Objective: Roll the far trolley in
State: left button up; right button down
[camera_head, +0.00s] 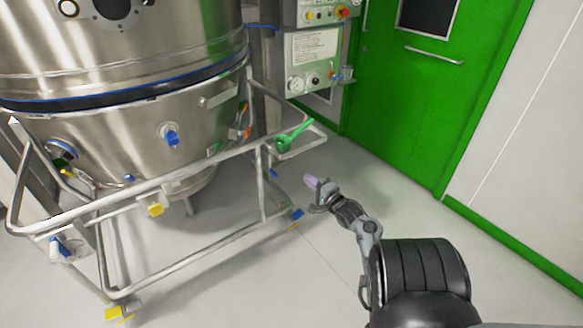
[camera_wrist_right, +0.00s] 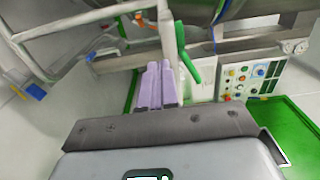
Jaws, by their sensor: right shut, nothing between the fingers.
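A steel trolley (camera_head: 176,187) with a tubular frame carries a large steel bowl (camera_head: 205,125) in the head view's left half. It is the only trolley I can make out. Its castors have blue and yellow parts. My right gripper (camera_head: 312,183) is just right of the frame's right end, apart from it in the head view. Its lilac fingers (camera_wrist_right: 158,86) are shut with nothing between them. In the right wrist view the trolley's rail (camera_wrist_right: 85,20) crosses above and beyond the fingers. My left gripper is not in view.
A green scoop (camera_head: 294,136) rests at the frame's right corner. A control panel (camera_head: 315,62) stands behind, also in the right wrist view (camera_wrist_right: 250,80). A green door (camera_head: 410,100) is at the back right. The grey floor (camera_head: 260,285) in front is clear.

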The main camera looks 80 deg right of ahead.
pick_arm(q)
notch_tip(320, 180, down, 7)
jog(key=b, duration=0.6)
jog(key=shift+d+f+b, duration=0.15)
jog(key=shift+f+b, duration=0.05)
jog(key=shift+b, duration=0.2)
pick_arm(e)
jog(key=x, duration=1.1)
jog(key=shift+w+d, duration=0.3)
